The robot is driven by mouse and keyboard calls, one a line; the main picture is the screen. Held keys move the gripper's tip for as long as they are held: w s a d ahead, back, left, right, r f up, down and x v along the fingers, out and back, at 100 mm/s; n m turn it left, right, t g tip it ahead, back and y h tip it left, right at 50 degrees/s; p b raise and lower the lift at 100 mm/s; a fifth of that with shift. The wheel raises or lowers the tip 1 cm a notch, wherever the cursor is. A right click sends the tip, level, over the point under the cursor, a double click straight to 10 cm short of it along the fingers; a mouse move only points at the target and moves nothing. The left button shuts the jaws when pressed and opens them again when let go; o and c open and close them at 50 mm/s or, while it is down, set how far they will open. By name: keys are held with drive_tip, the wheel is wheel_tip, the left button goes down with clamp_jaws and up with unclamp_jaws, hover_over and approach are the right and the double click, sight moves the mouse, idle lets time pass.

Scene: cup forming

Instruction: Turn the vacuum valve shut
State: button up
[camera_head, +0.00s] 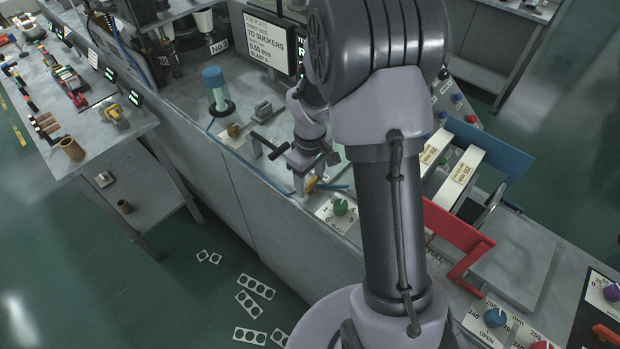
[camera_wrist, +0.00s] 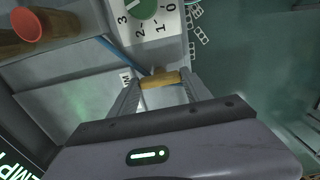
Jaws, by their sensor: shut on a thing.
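The vacuum valve shows as a small yellow handle (camera_head: 311,184) on a blue line at the front of the grey bench. It also shows in the wrist view as a yellow bar (camera_wrist: 161,80) between the fingers, with the blue line (camera_wrist: 122,52) running up to it from the upper left. My gripper (camera_wrist: 163,84) is shut on the yellow handle, one finger at each end. In the head view my gripper (camera_head: 308,172) points down at the bench and partly covers the valve. The valve's body is mostly hidden.
A dial with a green knob (camera_head: 340,207) sits just right of the valve. A blue-topped cylinder (camera_head: 216,88) and a small black-handled fixture (camera_head: 266,146) stand to the left. Red (camera_head: 458,234) and blue (camera_head: 490,146) plates rise on the right.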

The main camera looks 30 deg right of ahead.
sight(310, 182)
drive_tip(key=o, duration=1.4)
drive_tip(key=shift+c, duration=0.2)
wheel_tip(310, 182, up, 18)
drive_tip(key=p, duration=0.4)
drive_tip(key=shift+f+p, duration=0.25)
drive_tip(key=shift+p, duration=0.15)
